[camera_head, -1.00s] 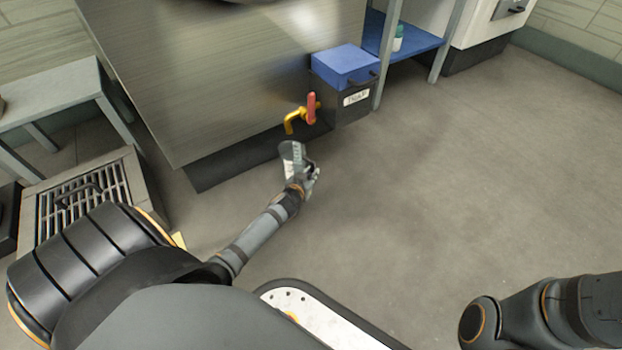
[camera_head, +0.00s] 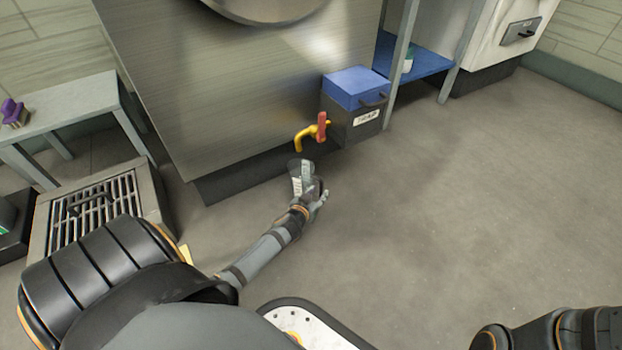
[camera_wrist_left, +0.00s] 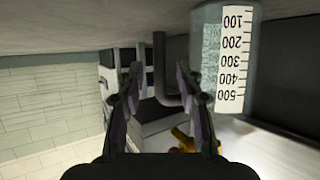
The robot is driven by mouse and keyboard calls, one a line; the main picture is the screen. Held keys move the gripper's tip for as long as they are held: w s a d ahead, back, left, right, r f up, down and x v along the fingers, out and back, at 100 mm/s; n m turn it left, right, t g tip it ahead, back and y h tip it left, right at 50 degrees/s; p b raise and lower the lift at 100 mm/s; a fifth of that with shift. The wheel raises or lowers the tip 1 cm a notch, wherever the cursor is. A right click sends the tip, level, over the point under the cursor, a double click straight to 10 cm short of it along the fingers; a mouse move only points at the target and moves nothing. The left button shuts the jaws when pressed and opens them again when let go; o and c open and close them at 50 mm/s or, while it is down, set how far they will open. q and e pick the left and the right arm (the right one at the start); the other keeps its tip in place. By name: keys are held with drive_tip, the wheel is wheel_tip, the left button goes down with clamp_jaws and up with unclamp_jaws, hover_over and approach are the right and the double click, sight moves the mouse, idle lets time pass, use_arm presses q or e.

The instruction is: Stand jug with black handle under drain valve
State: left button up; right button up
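The clear jug (camera_head: 297,184) with a white scale strip is near the floor in front of the steel tank, just below and in front of the yellow drain valve (camera_head: 306,137) with its red lever. In the left wrist view the jug (camera_wrist_left: 207,50) is at right, its scale reading 100 to 500. Its dark handle (camera_wrist_left: 159,65) shows between the two fingers of my left gripper (camera_wrist_left: 160,88), which stand apart with gaps beside the handle. My left gripper also shows in the head view (camera_head: 314,192). Whether the jug touches the floor is unclear. My right gripper is out of view.
A blue-lidded dark box (camera_head: 352,105) is mounted right of the valve. A shelf unit with a blue shelf (camera_head: 425,62) stands farther right. A floor grate (camera_head: 92,215) and a bench (camera_head: 70,103) with a purple item (camera_head: 14,112) are at left. The floor at right is clear.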

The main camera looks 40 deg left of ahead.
use_arm(q)
drive_tip(key=p+v, duration=0.2)
drive_tip(key=v, duration=0.8)
